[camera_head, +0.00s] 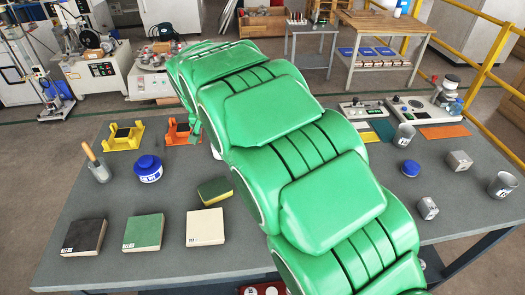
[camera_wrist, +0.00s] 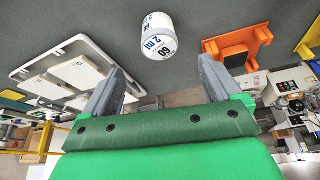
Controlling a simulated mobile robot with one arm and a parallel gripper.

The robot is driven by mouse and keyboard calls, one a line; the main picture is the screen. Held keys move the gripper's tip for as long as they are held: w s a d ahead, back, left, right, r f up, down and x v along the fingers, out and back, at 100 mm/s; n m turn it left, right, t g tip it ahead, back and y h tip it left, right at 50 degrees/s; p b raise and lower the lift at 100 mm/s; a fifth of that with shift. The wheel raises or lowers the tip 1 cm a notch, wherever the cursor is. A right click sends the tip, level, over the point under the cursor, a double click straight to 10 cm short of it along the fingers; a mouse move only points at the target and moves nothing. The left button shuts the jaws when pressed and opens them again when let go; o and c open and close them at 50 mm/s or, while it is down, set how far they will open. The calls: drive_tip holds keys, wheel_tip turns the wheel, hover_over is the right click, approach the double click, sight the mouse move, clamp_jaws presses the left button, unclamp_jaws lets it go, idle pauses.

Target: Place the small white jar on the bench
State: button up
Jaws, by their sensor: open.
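A small white jar (camera_wrist: 158,24) with dark and blue print shows in the wrist view at the top middle, against the grey bench (camera_wrist: 110,18). My gripper (camera_wrist: 160,70) is open, with its two grey fingers spread wide. The jar is beyond the fingertips, in line with the gap between them, and nothing is gripped. In the head view my green arm crosses the bench (camera_head: 110,195) and hides the jar and most of my gripper.
An orange stand (camera_wrist: 235,48) is right of the jar in the wrist view, and a white tray (camera_wrist: 75,38) with pale tiles is left. A mortar with a pestle (camera_head: 99,171), a sponge (camera_head: 215,191) and several tiles occupy the left bench. Bare bench lies between them.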

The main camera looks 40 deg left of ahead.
drive_tip(key=w+d+r+m+h, duration=0.1)
drive_tip(key=w+d+r, duration=0.2)
drive_tip(key=d, duration=0.7)
drive_tip(key=w+d+r+m+h, duration=0.15)
drive_tip(key=w+d, duration=0.25)
drive_tip(key=d, duration=0.6)
drive_tip(key=w+d+r, duration=0.3)
drive_tip(key=d, duration=0.7)
drive_tip(key=s+d+r+m+g, duration=0.1)
drive_tip(key=s+d+r+g, duration=0.1)
drive_tip(key=d, duration=1.2)
drive_tip(key=s+d+r+m+g, duration=0.1)
drive_tip(key=s+d, duration=0.5)
drive_tip(key=d, duration=0.3)
drive_tip(key=s+d+m+g, duration=0.1)
drive_tip(key=s+d, duration=0.5)
drive_tip(key=d, duration=0.3)
drive_tip(key=s+d+f, duration=0.1)
drive_tip(key=s+d, duration=0.2)
drive_tip(key=s, duration=0.4)
drive_tip(key=s+d+f+m+g, duration=0.1)
drive_tip(key=s+d, duration=0.3)
drive_tip(key=s, duration=0.4)
drive_tip(key=shift+d, duration=0.15)
